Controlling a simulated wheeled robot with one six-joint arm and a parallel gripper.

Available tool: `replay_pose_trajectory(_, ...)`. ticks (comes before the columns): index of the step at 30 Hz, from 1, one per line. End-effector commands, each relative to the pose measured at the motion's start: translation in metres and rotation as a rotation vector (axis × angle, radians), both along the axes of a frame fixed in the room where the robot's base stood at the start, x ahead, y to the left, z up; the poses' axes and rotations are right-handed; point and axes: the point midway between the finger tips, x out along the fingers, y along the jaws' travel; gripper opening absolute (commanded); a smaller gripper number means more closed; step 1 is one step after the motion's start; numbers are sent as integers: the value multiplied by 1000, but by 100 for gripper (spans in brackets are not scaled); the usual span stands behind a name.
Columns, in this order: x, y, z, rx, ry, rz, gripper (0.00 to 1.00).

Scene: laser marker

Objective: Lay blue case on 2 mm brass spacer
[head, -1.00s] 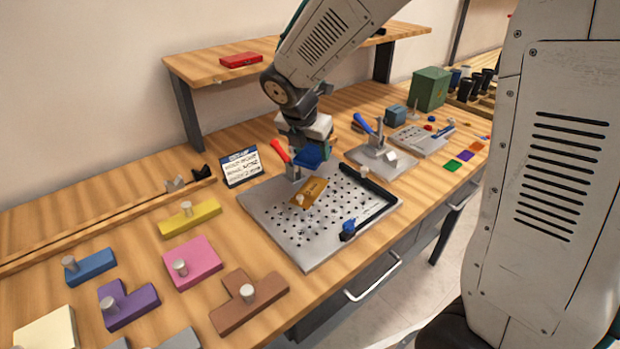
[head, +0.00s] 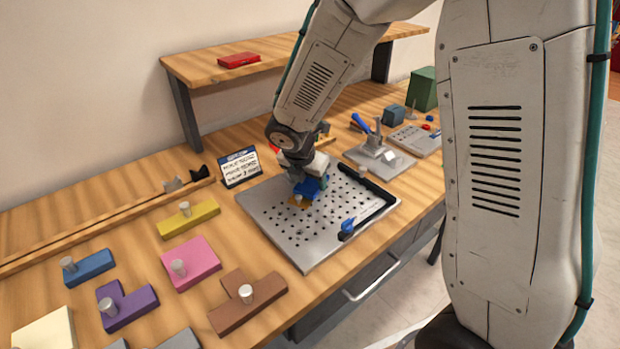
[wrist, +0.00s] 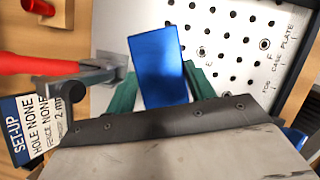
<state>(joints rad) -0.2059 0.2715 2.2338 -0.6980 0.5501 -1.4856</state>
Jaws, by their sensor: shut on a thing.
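My gripper (head: 308,180) is shut on the blue case (head: 311,188) above the perforated grey plate (head: 265,226). In the wrist view, the blue case (wrist: 158,62) shows its flat face between my green fingers (wrist: 160,90). The brass spacer (head: 296,204) lies on the plate, mostly hidden behind the case and gripper; a small pale knob stands at its visible part. The wrist view does not show the spacer. I cannot tell whether the case touches it.
A red-handled clamp (wrist: 45,65) stands close beside the case. A set-up card (head: 239,168) stands at the plate's back left. Coloured blocks lie on the left.

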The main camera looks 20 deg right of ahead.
Motion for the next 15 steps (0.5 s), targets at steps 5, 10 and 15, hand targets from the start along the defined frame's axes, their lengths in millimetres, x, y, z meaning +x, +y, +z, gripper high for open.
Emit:
replay_pose_trajectory(5,0,0,-2,-1,1,0,63)
replay_pose_trajectory(10,0,0,-2,-1,1,0,63)
replay_pose_trajectory(15,-1,2,9,1,-4,0,63)
